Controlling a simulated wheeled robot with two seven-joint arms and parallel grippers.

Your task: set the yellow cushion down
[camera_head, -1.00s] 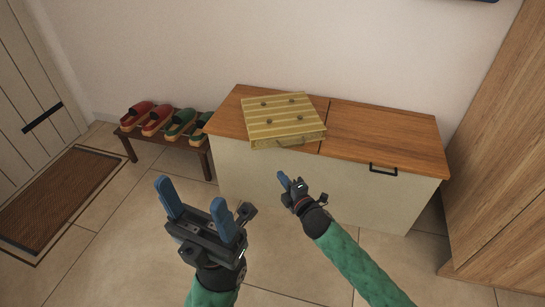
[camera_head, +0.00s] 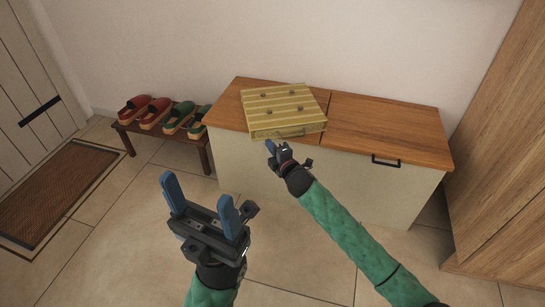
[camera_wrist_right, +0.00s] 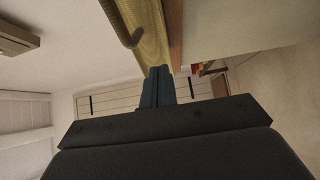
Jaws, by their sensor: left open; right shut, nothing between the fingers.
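The yellow striped cushion (camera_head: 284,108) lies flat on the left part of the wooden cabinet top (camera_head: 385,130). It has several dark buttons and a handle loop on its front edge. Its edge also shows close up in the right wrist view (camera_wrist_right: 137,22). My right gripper (camera_head: 271,147) is shut and empty, just in front of and below the cushion's front edge. In the right wrist view its blue fingers (camera_wrist_right: 158,86) are together. My left gripper (camera_head: 200,204) is open and empty, low in front of the cabinet and away from the cushion.
A low shoe bench (camera_head: 155,133) with red and green slippers stands left of the cabinet. A brown doormat (camera_head: 50,195) lies by the door. A tall wooden wardrobe (camera_head: 500,160) stands at the right. The cabinet top's right half is clear.

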